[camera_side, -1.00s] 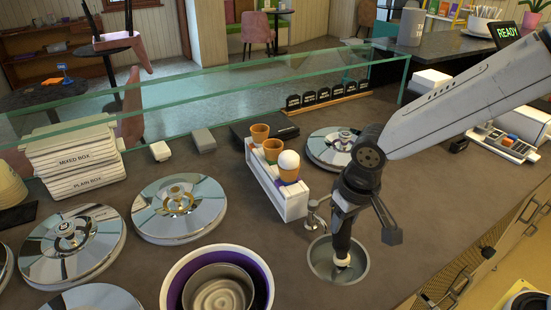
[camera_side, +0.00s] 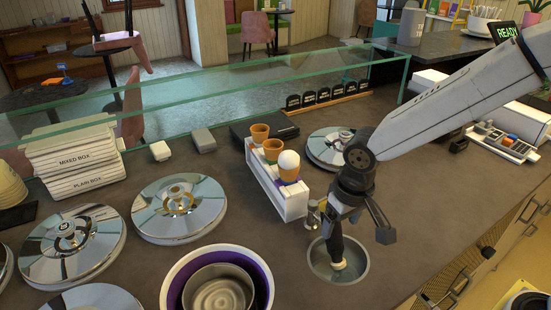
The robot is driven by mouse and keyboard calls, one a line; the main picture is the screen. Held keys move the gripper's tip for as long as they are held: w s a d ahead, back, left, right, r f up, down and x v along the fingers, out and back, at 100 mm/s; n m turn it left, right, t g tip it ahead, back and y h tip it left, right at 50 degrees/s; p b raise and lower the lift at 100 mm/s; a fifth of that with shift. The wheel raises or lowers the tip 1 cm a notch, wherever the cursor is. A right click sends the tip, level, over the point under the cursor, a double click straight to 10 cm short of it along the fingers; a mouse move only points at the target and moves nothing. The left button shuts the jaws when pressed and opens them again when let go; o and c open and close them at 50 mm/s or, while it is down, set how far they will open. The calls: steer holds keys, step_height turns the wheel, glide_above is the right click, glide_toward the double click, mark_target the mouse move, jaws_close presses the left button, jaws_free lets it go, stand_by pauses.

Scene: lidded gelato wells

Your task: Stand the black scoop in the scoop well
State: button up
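My gripper (camera_side: 333,218) points down at the front right of the counter and appears shut on the upper part of the black scoop (camera_side: 335,246). The scoop hangs nearly upright, slightly tilted, with a pale piece at its lower end. That end appears within the rim of the round scoop well (camera_side: 361,271), a metal-lined hole in the counter. I cannot tell whether the scoop touches the well's floor. The gripper's fingers are dark and partly hidden by its own body.
A small tap (camera_side: 312,214) stands close behind the well, beside the white cone holder (camera_side: 291,204). Round steel lids (camera_side: 180,208) lie to the left. A purple-lined tub (camera_side: 255,270) is at the front. A glass guard (camera_side: 200,95) runs along the back.

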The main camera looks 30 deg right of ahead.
steer(key=shift+r, duration=0.15)
step_height(320, 180, up, 9)
steer(key=shift+s, duration=0.25)
stand_by(0.6)
steer(key=shift+t, duration=0.7)
steer(key=s+d+f, duration=0.1)
steer(key=d+f, duration=0.2)
steer(key=d, duration=0.1)
steer(key=s+d+f, duration=0.2)
steer(key=d+f, duration=0.2)
steer(key=s+d+f, duration=0.2)
steer(key=d+f, duration=0.1)
steer(key=d, duration=0.2)
steer(key=shift+f, duration=0.15)
steer(key=shift+s+d+f, duration=0.25)
steer(key=shift+d, duration=0.05)
